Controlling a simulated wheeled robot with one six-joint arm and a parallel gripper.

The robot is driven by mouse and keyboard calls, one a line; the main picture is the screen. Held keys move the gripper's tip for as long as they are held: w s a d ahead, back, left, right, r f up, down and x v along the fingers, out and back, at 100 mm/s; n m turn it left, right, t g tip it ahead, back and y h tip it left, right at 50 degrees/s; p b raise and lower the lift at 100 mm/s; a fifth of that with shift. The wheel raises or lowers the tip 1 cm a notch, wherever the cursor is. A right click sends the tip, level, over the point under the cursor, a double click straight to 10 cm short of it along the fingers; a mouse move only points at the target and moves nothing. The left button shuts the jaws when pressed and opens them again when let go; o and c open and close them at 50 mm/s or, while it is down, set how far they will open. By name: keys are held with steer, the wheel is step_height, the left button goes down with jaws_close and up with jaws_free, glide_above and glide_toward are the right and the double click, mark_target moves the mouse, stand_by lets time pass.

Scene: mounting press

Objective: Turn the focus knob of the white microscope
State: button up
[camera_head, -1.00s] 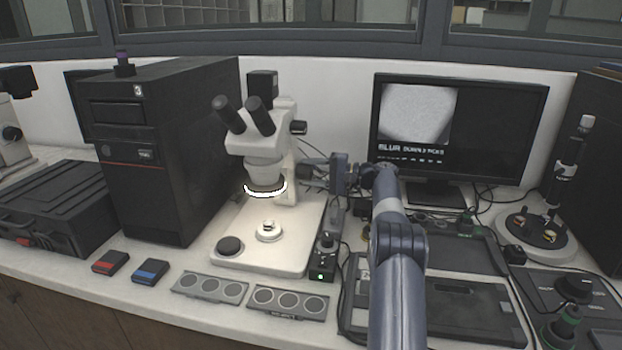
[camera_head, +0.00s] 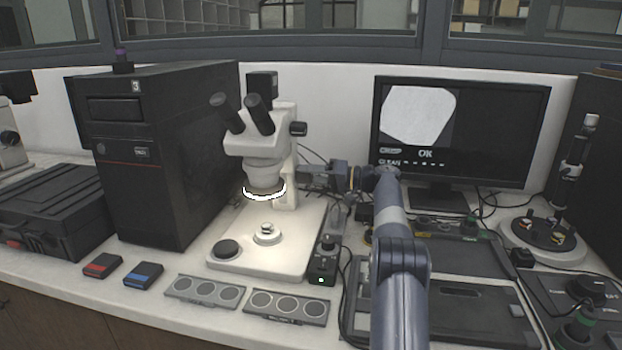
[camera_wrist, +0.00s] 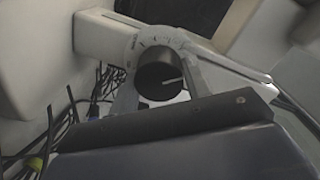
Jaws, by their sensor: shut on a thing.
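The white microscope (camera_head: 262,148) stands at the middle of the bench in the head view, with its ring light lit. Its black focus knob (camera_wrist: 158,76) shows in the wrist view, with a pale line on its face and a marked scale around it. My gripper (camera_head: 311,178) reaches the right side of the microscope column from the right; in the wrist view its fingers (camera_wrist: 162,92) lie on both sides of the knob, shut on it. In the head view the knob is mostly hidden by the gripper. The monitor (camera_head: 498,130) shows a sharp-edged pale shape and "OK".
A black computer case (camera_head: 155,165) stands left of the microscope. A small control box (camera_head: 323,262) stands right of the microscope base, near cables. A dark tray (camera_head: 455,315) lies right, under my arm.

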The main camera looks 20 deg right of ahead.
steer(key=shift+f, duration=0.1)
stand_by(0.5)
steer(key=o, duration=1)
steer(key=v, duration=1.1)
steer(key=shift+p, duration=0.35)
